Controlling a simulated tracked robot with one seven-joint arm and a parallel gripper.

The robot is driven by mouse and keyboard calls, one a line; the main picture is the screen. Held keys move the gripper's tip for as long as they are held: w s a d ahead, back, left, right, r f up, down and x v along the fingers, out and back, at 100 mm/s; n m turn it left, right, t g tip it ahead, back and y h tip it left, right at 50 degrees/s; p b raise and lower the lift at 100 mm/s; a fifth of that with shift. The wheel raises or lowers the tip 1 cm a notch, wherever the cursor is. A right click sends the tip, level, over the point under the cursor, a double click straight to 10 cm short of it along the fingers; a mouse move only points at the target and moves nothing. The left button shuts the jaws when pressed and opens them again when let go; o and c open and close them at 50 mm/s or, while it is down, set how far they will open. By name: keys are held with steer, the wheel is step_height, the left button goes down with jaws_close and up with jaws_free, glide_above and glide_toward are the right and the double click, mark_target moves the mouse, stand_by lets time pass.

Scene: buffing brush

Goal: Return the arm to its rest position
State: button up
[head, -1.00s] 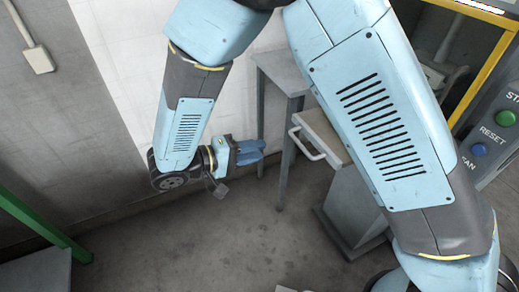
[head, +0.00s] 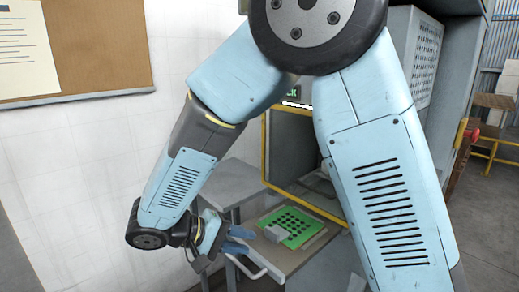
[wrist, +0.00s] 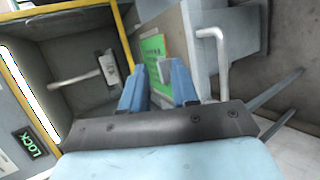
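My gripper (head: 246,240) hangs at the end of my folded arm, left of the green panel in the head view. In the wrist view its two blue fingers (wrist: 159,84) are spread apart with nothing visible held between them. A green panel with dark holes (head: 292,226) lies on the pulled-out drawer (head: 303,258), with a small grey block (head: 275,234) at its left edge. Part of the green panel (wrist: 153,58) shows beyond the fingers in the wrist view. A buffing brush cannot be made out for certain.
A machine with a yellow-framed opening (head: 265,150) stands behind the drawer. The drawer's handle (head: 248,268) sticks out close below my gripper. A grey side table (head: 228,182) stands behind the gripper, near the white wall (head: 90,190). A cork board (head: 95,45) hangs on that wall.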

steer(key=s+d+r+m+y, duration=0.2)
steer(key=d+r, duration=0.3)
steer(key=d, duration=0.4)
steer(key=s+d+r+m+y, duration=0.2)
steer(key=d+r+y, duration=0.3)
steer(key=d, duration=0.4)
steer(key=s+d+r+m+t+y, duration=0.1)
steer(key=s+d+r+y, duration=0.2)
steer(key=d, duration=0.7)
steer(key=shift+r+m+y, duration=0.4)
steer(key=shift+r+y, duration=0.3)
steer(key=shift+r, duration=0.7)
steer(key=shift+s, duration=0.1)
